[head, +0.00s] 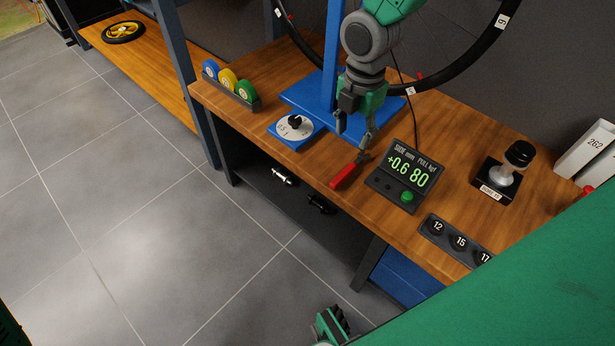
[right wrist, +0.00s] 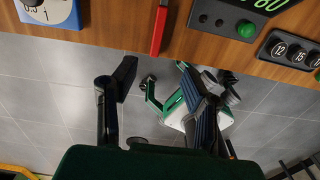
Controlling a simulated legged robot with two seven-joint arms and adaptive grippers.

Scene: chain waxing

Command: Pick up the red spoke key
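The red spoke key (head: 346,177) lies on the wooden bench near its front edge, its dark head pointing back to the right. In the right wrist view the key (right wrist: 158,31) shows at the top, in line with the gap between my fingers. My right gripper (head: 355,130) comes in from the top and hangs above and behind the key. Its fingers (right wrist: 158,74) are spread apart with nothing between them. A green and black part, apparently my left gripper (head: 330,325), shows at the bottom edge, away from the bench; its fingers are unclear.
A dial gauge (head: 291,128) on the blue stand base (head: 310,97) is left of the key. A digital readout (head: 402,178) stands close on its right. Numbered sockets (head: 455,240), a black-topped device (head: 505,172) and coloured rolls (head: 230,83) also occupy the bench (head: 325,158).

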